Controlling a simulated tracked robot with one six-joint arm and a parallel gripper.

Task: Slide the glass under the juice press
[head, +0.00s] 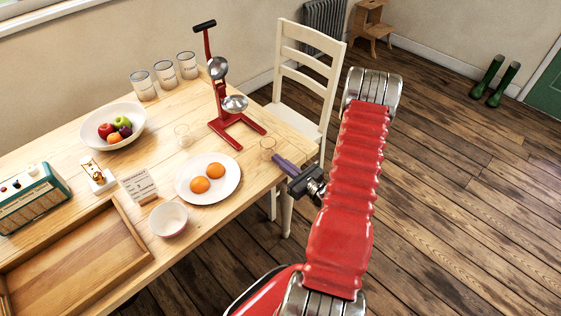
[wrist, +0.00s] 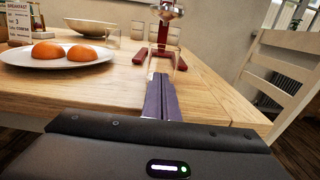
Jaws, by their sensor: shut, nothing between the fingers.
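A small clear glass (head: 267,147) stands upright near the table's right edge, in front of the red juice press (head: 222,100). In the wrist view this glass (wrist: 161,62) is straight ahead of my fingertips, with the press's base (wrist: 183,58) behind it. A second clear glass (head: 182,134) stands left of the press; it also shows in the wrist view (wrist: 112,38). My gripper (head: 277,159) is shut and empty, its purple fingers (wrist: 158,78) pointing at the near glass. I cannot tell whether they touch it.
A white plate (head: 183,188) with two orange halves lies left of my gripper. A fruit bowl (head: 100,137), canisters (head: 165,73), a card (head: 138,186), a small bowl (head: 168,220) and a wooden tray (head: 111,273) occupy the table. A white chair (head: 309,57) stands beyond its right end.

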